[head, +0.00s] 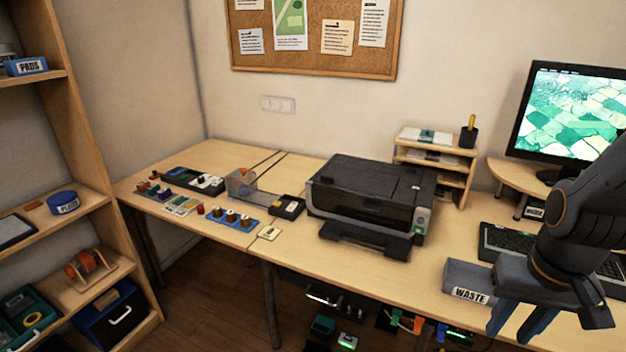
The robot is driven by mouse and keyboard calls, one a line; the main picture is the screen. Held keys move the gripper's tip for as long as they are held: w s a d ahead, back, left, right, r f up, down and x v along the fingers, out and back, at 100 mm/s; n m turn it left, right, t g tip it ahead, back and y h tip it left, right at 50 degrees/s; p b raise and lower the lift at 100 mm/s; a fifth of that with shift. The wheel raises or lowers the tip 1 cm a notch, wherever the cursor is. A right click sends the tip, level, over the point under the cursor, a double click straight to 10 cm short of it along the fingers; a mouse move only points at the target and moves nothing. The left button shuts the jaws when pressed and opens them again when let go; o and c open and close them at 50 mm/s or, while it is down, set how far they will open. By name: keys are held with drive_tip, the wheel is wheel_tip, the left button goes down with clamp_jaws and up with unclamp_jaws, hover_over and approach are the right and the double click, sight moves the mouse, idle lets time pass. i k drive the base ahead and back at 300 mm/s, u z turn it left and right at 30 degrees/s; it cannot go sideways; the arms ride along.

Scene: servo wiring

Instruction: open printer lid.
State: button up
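The black printer (366,204) stands on the desk near the middle of the head view. Its lid (376,182) lies flat on top and looks closed. An output tray sticks out at its front. My gripper (545,335) is at the lower right, well to the right of the printer and apart from it. Its fingers point down and are spread apart, with nothing visible between them. The lower ends of the fingers are close to the bottom edge of the view.
A grey WASTE box (466,279) sits at the desk front between printer and gripper. A keyboard (500,240) and monitor (566,112) are at right. A wooden paper shelf (434,160) stands behind the printer. Small parts and trays fill the left desk.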

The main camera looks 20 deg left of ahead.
sight(381, 185)
drive_tip(key=u, duration=0.9)
drive_tip(key=k, duration=1.15)
drive_tip(key=u, duration=1)
drive_tip(key=i, duration=1.65)
drive_tip(key=z, duration=1.25)
drive_tip(key=i, duration=0.8)
drive_tip(key=z, duration=0.8)
